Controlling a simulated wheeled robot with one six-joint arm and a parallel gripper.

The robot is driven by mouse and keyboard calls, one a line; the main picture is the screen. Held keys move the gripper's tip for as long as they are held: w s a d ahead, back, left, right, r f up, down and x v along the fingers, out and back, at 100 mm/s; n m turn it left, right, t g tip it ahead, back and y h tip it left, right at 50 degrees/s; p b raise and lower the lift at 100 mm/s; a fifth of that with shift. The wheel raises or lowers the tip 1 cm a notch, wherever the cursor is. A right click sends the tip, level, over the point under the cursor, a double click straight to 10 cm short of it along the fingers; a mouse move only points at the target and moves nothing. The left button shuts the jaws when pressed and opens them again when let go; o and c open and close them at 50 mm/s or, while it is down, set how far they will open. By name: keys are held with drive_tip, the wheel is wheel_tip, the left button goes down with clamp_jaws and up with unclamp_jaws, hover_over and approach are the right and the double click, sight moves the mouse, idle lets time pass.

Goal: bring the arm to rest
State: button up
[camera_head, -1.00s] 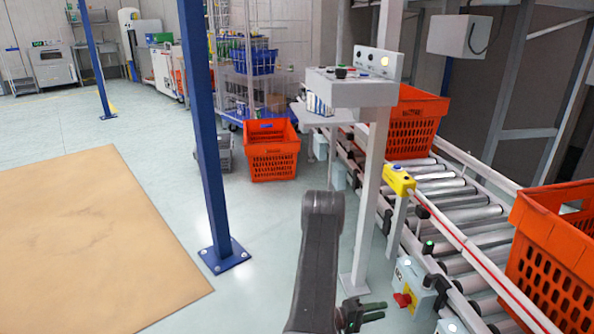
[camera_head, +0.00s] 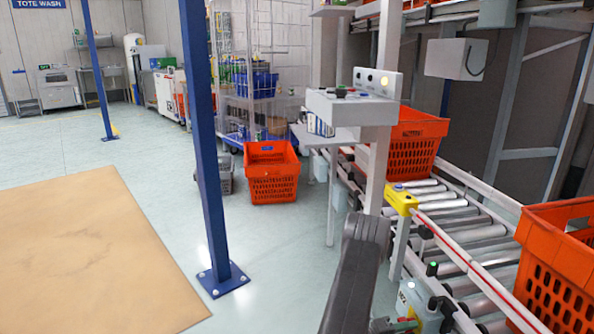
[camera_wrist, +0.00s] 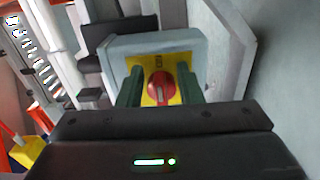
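My gripper (camera_wrist: 160,88) is open in the wrist view. Its two dark green fingers stand apart, on either side of a red rotary knob (camera_wrist: 159,87) on a yellow plate (camera_wrist: 184,88). The plate is on a grey box (camera_wrist: 125,50). I cannot tell whether the fingers touch the knob. In the head view, my dark arm (camera_head: 355,270) reaches down at the bottom centre right, and only a little of the gripper (camera_head: 392,326) shows at the bottom edge, beside the conveyor's near post.
A roller conveyor (camera_head: 462,228) runs along the right with orange totes (camera_head: 408,150) (camera_head: 555,280) on it. A control panel (camera_head: 352,108) stands on a post. Another orange tote (camera_head: 273,190) is on the floor. A blue post (camera_head: 207,170) rises left of my arm. Open floor lies between.

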drive_tip(key=s+a+p, duration=0.2)
drive_tip(key=a+p, duration=0.2)
drive_tip(key=a, duration=1)
drive_tip(key=d+b, duration=0.1)
drive_tip(key=d, duration=0.3)
drive_tip(key=w+d+b, duration=0.1)
drive_tip(key=d, duration=0.4)
drive_tip(key=w+d+b, duration=0.1)
drive_tip(key=d+b, duration=0.1)
drive_tip(key=d, duration=0.3)
drive_tip(key=shift+d, duration=0.15)
drive_tip(key=n, duration=0.4)
drive_tip(key=shift+w+r, duration=0.1)
drive_tip(key=shift+r, duration=0.3)
drive_tip(key=shift+w+a+r+n+p, duration=0.1)
drive_tip(key=shift+n+p, duration=0.05)
drive_tip(key=shift+n, duration=0.4)
drive_tip(key=shift+s+a+r+n+p, duration=0.1)
drive_tip(key=shift+n+p, duration=0.1)
drive_tip(key=shift+n, duration=0.3)
drive_tip(key=shift+w+r+n+p, duration=0.1)
drive_tip(key=shift+n+p, duration=0.05)
drive_tip(key=shift+n, duration=0.4)
drive_tip(key=shift+a, duration=0.1)
